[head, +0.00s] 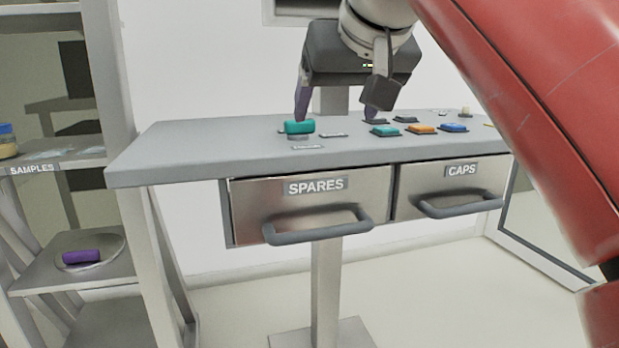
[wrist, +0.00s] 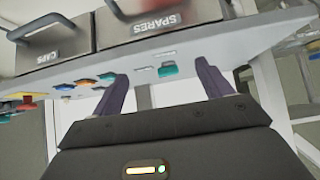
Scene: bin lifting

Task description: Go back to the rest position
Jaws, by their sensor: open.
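My gripper (head: 338,114) is over the grey bench, its two purple fingers wide apart with nothing held between them. The left finger's tip is just above or behind a teal block (head: 299,127) at the bench's front; I cannot tell whether they touch. In the wrist view, my gripper (wrist: 162,72) shows both fingers spread, and the teal block (wrist: 167,70) appears in the gap between them, beyond the tips.
The grey bench (head: 190,150) carries several coloured buttons, including an orange one (head: 422,128) and a blue one (head: 453,127). Below are shut drawers, SPARES (head: 300,210) and CAPS (head: 450,186). A shelf at left holds a purple piece (head: 81,256) on a dish.

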